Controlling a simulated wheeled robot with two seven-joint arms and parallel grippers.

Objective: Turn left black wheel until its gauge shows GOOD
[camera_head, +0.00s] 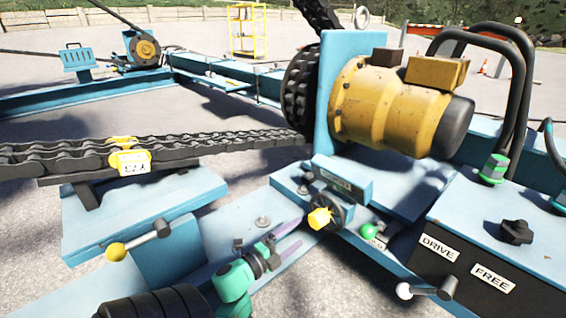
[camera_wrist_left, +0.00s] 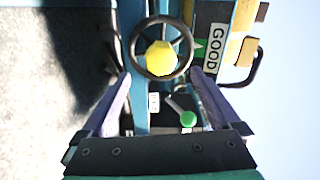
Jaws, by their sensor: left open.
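The black wheel (camera_head: 338,207) with a yellow hub (camera_head: 320,218) stands on the blue frame below the motor. It also shows in the left wrist view, where its rim and hub (camera_wrist_left: 160,58) face my fingers. Its gauge box (camera_head: 342,178) is behind it; the lettering is too small to read there. In the left wrist view the gauge label (camera_wrist_left: 215,48) reads GOOD, with a green patch and a pale pointer beside it. My left gripper (camera_head: 298,233) is open in front of the wheel, its purple fingers spread toward the rim. I cannot tell if they touch it. My right gripper is not in view.
A green-knobbed lever (camera_head: 368,230) is close right of the wheel. A DRIVE/FREE panel (camera_head: 463,262) with a white-knobbed lever (camera_head: 404,291) is at the lower right. A yellow-knobbed lever (camera_head: 116,251) is at the left. The orange motor (camera_head: 380,105) and chain (camera_head: 225,142) are above.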

